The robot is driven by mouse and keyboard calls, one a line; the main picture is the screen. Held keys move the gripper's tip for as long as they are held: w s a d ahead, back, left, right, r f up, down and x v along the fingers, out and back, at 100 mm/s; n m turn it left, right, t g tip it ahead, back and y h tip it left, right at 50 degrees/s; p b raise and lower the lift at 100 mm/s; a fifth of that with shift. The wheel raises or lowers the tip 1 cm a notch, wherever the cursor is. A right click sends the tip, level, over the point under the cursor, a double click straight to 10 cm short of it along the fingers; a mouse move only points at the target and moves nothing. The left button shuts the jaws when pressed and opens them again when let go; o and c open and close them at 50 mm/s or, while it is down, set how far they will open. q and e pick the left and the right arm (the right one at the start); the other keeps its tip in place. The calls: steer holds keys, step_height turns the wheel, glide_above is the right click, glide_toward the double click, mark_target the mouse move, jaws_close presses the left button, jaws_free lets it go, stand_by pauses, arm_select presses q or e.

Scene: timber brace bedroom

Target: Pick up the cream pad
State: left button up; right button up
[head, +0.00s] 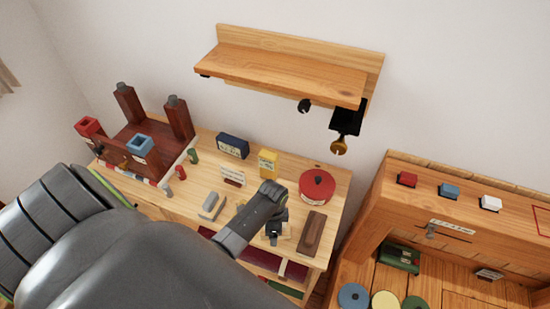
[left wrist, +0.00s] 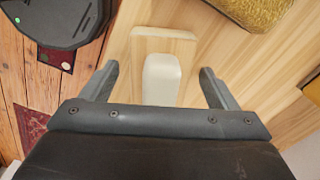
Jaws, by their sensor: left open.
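The cream pad (left wrist: 161,80) is a rounded pale block, seen in the left wrist view with a flat light-wood piece (left wrist: 165,33) at its far end. It lies over the light wooden tabletop. My left gripper (left wrist: 158,70) is open, with one finger on each side of the pad and a visible gap on both sides. In the head view my left gripper (head: 276,232) points down over the right part of the table, hiding most of the pad. The pad's near end is hidden by the gripper body. My right gripper is not in view.
A red round tin (head: 317,185) and a brown wooden block (head: 312,233) stand close right of the gripper. A yellow box (head: 268,162) and a grey block (head: 209,201) are near. A shelf (head: 285,75) hangs above. A wooden bench (head: 460,228) stands right.

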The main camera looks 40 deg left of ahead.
arm_select(q)
steer(key=shift+f, duration=0.15)
steer(key=c, duration=1.1)
steer(key=shift+r, duration=0.2)
step_height(320, 180, up, 10)
steer(key=shift+f+b, duration=0.1)
steer(key=shift+b, duration=0.3)
steer(key=o, duration=0.4)
steer(key=shift+c, duration=1.3)
